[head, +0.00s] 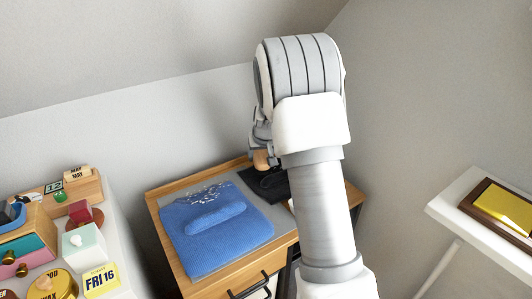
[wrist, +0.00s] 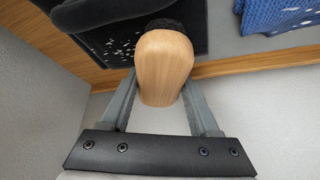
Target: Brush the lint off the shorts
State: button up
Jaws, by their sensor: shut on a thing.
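The blue shorts (head: 186,234) lie folded on a grey mat (head: 262,222) on the wooden desk, with white lint specks (head: 207,194) along their far edge. A corner of the shorts with white specks also shows in the wrist view (wrist: 285,16). My gripper (wrist: 160,85) is shut on the light wooden handle of a brush (wrist: 165,60), right of the shorts. The handle also shows in the head view (head: 262,160). A dark part at the handle's far end is mostly hidden behind it. My arm covers much of the gripper in the head view.
A black cloth-like item (head: 268,184) lies on the desk beside the shorts; white specks show near it in the wrist view. A white surface (head: 118,255) with boxes and calendar blocks stands left. A white stand (head: 460,200) with a gold plaque is right. Walls close the back.

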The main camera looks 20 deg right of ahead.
jog(key=shift+d+r+p, duration=0.1)
jog(key=shift+r+p, duration=1.95)
jog(key=shift+r, duration=1)
jog(key=shift+r, duration=0.1)
jog(key=shift+r+p, duration=1.15)
jog(key=shift+r, duration=0.3)
jog(key=shift+f+p, duration=0.1)
jog(key=shift+p, duration=0.25)
